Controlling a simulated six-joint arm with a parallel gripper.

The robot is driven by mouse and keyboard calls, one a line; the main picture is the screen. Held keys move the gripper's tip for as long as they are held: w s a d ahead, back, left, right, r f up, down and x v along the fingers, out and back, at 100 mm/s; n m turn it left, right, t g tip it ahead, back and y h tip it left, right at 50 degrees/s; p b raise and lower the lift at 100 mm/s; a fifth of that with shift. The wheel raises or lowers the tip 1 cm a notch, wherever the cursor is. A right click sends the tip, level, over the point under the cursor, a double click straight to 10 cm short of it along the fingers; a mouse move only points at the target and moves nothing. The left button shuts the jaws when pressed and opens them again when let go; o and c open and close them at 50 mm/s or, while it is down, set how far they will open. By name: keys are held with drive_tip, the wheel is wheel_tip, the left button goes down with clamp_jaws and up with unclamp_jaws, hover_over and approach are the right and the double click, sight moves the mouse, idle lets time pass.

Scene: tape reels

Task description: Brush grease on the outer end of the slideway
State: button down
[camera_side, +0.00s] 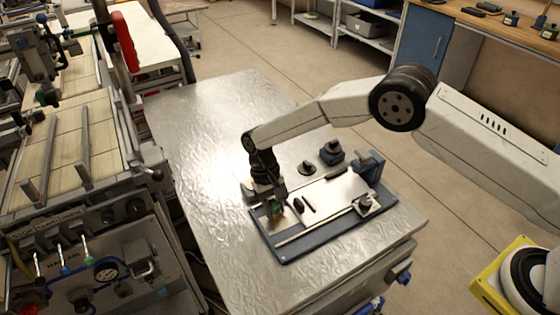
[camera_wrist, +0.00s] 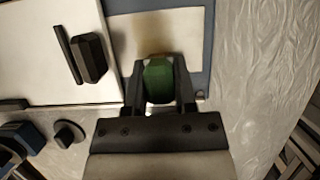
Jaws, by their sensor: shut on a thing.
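My gripper (camera_side: 274,208) points down over the near-left end of a blue-edged fixture (camera_side: 310,246) on the metal table. It is shut on a green piece, apparently the brush's handle (camera_wrist: 158,82), which also shows as a small green patch in the side view (camera_side: 275,212). In the wrist view my gripper (camera_wrist: 158,75) has a finger on each side of it. The brush's tip is hidden. Beyond the fingers lies a pale beige strip, apparently the slideway's outer end (camera_wrist: 182,28). A white plate (camera_wrist: 30,70) lies beside it. I cannot tell whether the brush touches the strip.
A dark knob (camera_wrist: 92,57) and a thin bar (camera_wrist: 66,53) stand on the white plate, close to my fingers. The metal table (camera_side: 205,130) is clear at left.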

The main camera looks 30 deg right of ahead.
sight(281, 237)
drive_tip(key=shift+w, duration=0.55)
drive_tip(key=shift+a, duration=0.35)
drive_tip(key=shift+s+a, duration=0.1)
drive_tip(key=shift+s, duration=3.4)
drive_tip(key=shift+w+a, duration=0.15)
drive_tip(key=shift+a, duration=0.3)
drive_tip(key=shift+w+d, duration=0.15)
drive_tip(key=shift+w, duration=3.2)
wheel_tip(281, 237, up, 8)
drive_tip(key=shift+r, duration=0.1)
